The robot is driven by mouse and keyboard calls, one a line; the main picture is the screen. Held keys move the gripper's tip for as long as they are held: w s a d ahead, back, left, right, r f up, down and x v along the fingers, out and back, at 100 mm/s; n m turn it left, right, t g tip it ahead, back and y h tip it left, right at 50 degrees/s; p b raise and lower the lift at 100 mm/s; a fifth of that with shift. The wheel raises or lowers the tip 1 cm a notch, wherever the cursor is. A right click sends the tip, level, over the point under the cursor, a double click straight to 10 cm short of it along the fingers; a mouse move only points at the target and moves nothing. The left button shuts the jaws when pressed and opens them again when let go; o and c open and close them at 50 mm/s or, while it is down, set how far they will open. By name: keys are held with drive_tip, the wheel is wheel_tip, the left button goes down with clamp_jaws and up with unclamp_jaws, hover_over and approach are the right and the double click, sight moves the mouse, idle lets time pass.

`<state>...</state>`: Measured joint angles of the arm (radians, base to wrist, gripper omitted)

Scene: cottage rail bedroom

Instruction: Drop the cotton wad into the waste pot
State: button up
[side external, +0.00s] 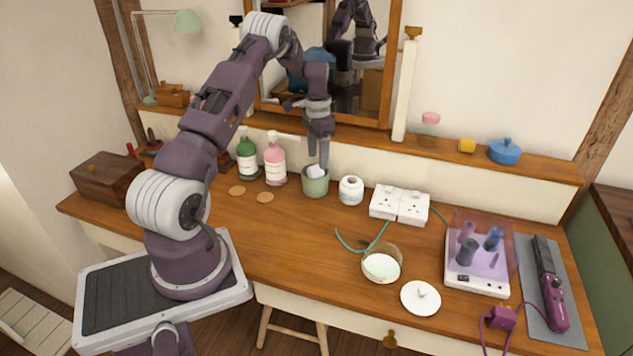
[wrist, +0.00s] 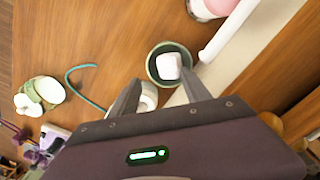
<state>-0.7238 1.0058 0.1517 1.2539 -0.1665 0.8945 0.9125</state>
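The white cotton wad (side external: 316,171) is at the mouth of the green waste pot (side external: 315,187), which stands upright on the dressing table. In the wrist view the wad (wrist: 168,66) lies within the rim of the pot (wrist: 153,74). My gripper (side external: 323,168) points down just over the pot. In the wrist view its fingers (wrist: 160,75) are spread apart; the right fingertip appears close to the wad and the left one is clear of it. I cannot tell how deep the wad sits or whether it touches the right finger.
A white jar (side external: 350,191) stands close right of the pot, with pink (side external: 275,160) and green (side external: 247,157) bottles to the left. A socket block (side external: 399,204), glass dish (side external: 382,264) and white lid (side external: 420,298) lie farther right. The front-left tabletop is clear.

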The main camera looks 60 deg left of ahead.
drive_tip(key=shift+r, duration=0.1)
drive_tip(key=w+d+r+t, duration=0.1)
drive_tip(key=d+r, duration=0.4)
drive_tip(key=r, duration=0.3)
drive_tip(key=d+r, duration=0.5)
drive_tip(key=r, duration=0.4)
drive_tip(key=s+d+r+t, duration=0.1)
drive_tip(key=s+d+r, duration=0.25)
drive_tip(key=d, duration=0.35)
drive_tip(key=s+d+r+t, duration=0.1)
drive_tip(key=s+d+r, duration=0.1)
drive_tip(key=d+r, duration=0.35)
drive_tip(key=s+d+t, duration=0.1)
drive_tip(key=s+d, duration=0.6)
drive_tip(key=s, duration=0.3)
drive_tip(key=s+d+f+t, duration=0.1)
drive_tip(key=s+d, duration=0.7)
drive_tip(key=s, duration=0.1)
drive_tip(key=shift+s+d+f+t, duration=0.15)
drive_tip(key=shift+s+d+t, duration=0.05)
drive_tip(key=shift+s+t, duration=0.15)
